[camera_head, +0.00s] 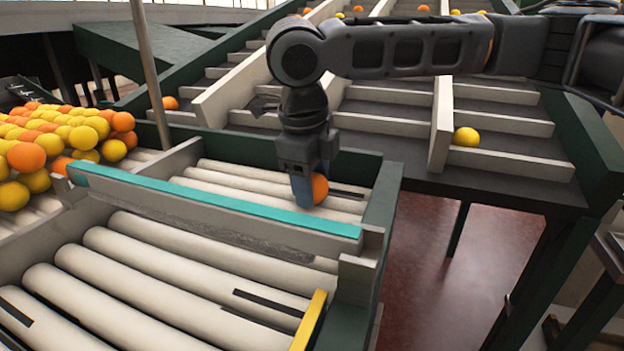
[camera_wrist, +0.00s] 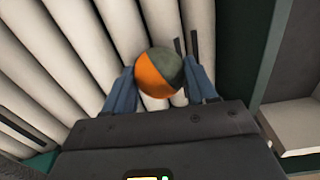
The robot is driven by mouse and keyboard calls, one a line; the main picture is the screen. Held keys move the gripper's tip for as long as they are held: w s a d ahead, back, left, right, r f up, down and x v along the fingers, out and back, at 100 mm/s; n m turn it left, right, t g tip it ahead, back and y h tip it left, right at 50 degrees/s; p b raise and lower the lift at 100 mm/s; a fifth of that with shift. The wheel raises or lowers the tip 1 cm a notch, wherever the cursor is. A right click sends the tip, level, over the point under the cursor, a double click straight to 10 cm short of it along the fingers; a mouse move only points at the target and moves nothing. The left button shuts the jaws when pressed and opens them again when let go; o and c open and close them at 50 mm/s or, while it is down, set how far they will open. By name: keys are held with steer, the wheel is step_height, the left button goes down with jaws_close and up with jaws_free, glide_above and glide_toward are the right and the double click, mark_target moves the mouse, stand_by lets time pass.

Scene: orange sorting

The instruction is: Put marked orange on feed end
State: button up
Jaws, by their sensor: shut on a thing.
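My gripper (camera_head: 308,188) points down over the far roller section and is shut on an orange (camera_head: 320,188). In the wrist view the orange (camera_wrist: 158,80) sits between the two blue fingers and shows an orange part and a dark grey-green part. Pale rollers (camera_wrist: 110,50) lie below it. The orange is at or just above the rollers; I cannot tell if it touches them. In the head view the fingers hide part of it. Which part is the feed end is not labelled in view.
A teal-topped divider (camera_head: 215,208) separates the far rollers from the near rollers (camera_head: 150,265), which have a yellow strip (camera_head: 309,320) at their right end. A pile of oranges and yellow fruit (camera_head: 60,140) lies left. Slatted ramps (camera_head: 390,108) rise behind, one holding a yellow fruit (camera_head: 466,137).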

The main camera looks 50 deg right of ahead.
steer(key=shift+f, duration=0.15)
steer(key=o, duration=1.1)
steer(key=shift+c, duration=0.2)
steer(key=w+v, duration=0.1)
steer(key=v, duration=1.1)
steer(key=shift+s, duration=0.5)
